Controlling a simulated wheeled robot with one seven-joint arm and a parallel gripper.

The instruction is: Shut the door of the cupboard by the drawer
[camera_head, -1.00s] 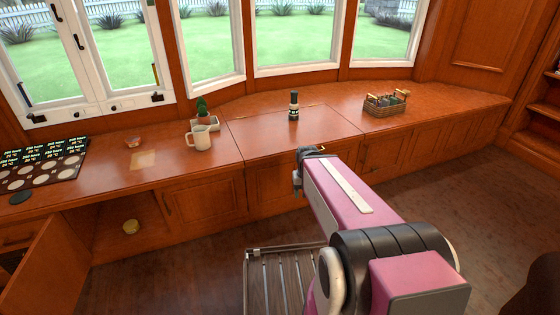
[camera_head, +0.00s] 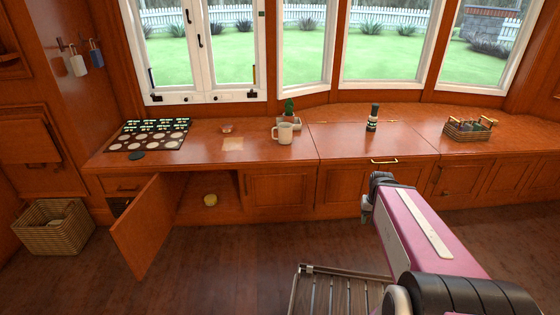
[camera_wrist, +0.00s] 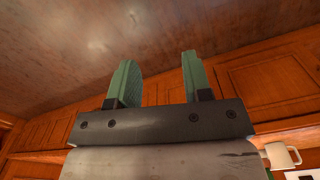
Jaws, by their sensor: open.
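The cupboard door (camera_head: 143,227) stands wide open in the head view, swung out into the room at the lower left. Beside it the cupboard's opening (camera_head: 190,192) shows a small round yellow thing (camera_head: 210,200) inside. A drawer (camera_head: 122,185) with a dark handle is set under the counter just left of the opening, and it looks shut. My gripper (camera_head: 367,204) is well to the right of the door, in front of the closed cupboards. In the wrist view its two green fingers (camera_wrist: 158,80) are apart, with nothing between them.
A wicker basket (camera_head: 55,227) stands on the floor left of the door. A slatted rack (camera_head: 340,290) is low in front. The counter holds a mug (camera_head: 284,133), a dark bottle (camera_head: 373,118) and a basket (camera_head: 468,130). The wooden floor (camera_head: 235,260) between door and rack is clear.

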